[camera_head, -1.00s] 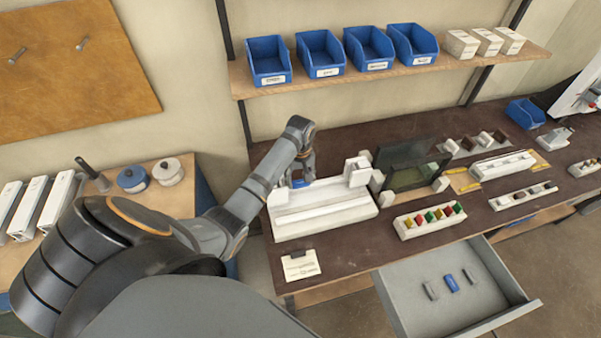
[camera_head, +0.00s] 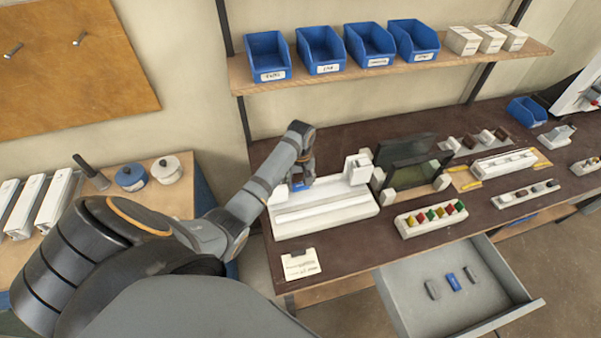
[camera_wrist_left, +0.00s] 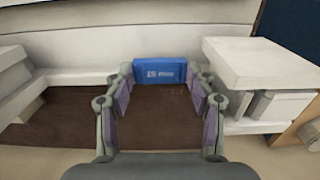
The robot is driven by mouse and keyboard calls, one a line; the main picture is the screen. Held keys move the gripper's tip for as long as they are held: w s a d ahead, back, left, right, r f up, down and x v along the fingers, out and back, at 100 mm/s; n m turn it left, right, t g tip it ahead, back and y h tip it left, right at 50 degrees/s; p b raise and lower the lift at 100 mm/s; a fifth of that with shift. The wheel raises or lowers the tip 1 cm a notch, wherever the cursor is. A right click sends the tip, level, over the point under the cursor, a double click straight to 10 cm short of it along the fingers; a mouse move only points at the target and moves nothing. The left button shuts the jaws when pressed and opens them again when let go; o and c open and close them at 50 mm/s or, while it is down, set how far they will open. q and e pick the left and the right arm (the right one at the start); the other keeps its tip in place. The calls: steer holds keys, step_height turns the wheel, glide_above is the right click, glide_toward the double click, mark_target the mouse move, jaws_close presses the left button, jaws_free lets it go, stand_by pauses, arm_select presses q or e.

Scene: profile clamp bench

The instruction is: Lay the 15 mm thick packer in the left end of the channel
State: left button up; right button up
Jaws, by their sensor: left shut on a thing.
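The white channel fixture (camera_head: 335,212) lies along the front left of the dark bench, with an upright white block (camera_head: 357,169) at its right rear. My left gripper (camera_head: 304,178) is over the left part of the fixture, pointing down. It is shut on a blue packer (camera_wrist_left: 160,71), which has white print on its face; the first characters look like 15. The packer also shows in the head view (camera_head: 298,187), partly hidden by the fingers. I cannot tell whether it touches the channel floor. My right gripper is not in view.
An open grey drawer (camera_head: 405,306) holds a blue block (camera_head: 453,281) between two grey ones. A dark framed panel (camera_head: 408,163) stands right of the fixture. A white rack with coloured pieces (camera_head: 431,219) is at its front right. A note card (camera_head: 300,265) lies at the front edge.

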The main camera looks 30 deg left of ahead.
mark_target(300, 185)
arm_select(q)
steer(key=shift+f+b, duration=0.8)
steer(key=shift+f, duration=1.05)
steer(key=o, duration=0.9)
steer(key=shift+r, duration=0.1)
